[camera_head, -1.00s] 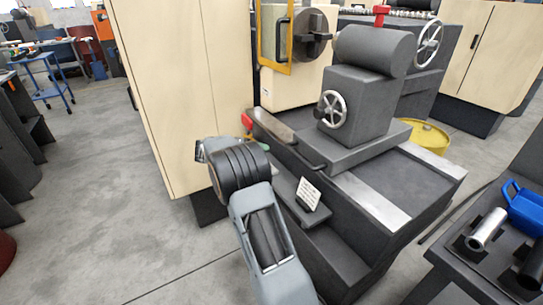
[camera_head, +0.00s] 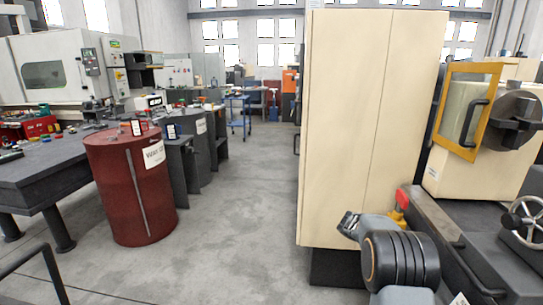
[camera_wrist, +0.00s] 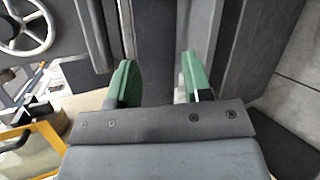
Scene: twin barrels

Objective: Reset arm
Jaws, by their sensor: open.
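My gripper (camera_wrist: 155,85) shows in the wrist view with its two green-padded fingers apart and nothing between them. Behind the fingers lies the dark grey bed of a lathe (camera_wrist: 158,35). In the head view my arm is at the lower right, in front of the lathe (camera_head: 450,235) and beside the tall beige cabinet (camera_head: 375,130). A red knob (camera_head: 402,196) on the lathe shows just behind my arm.
A red barrel (camera_head: 130,190) stands at the left, with a dark grey barrel (camera_head: 190,145) behind it. A dark workbench (camera_head: 45,175) is at the far left. The grey floor (camera_head: 245,220) between the barrels and the cabinet is clear. A handwheel (camera_wrist: 28,30) shows in the wrist view.

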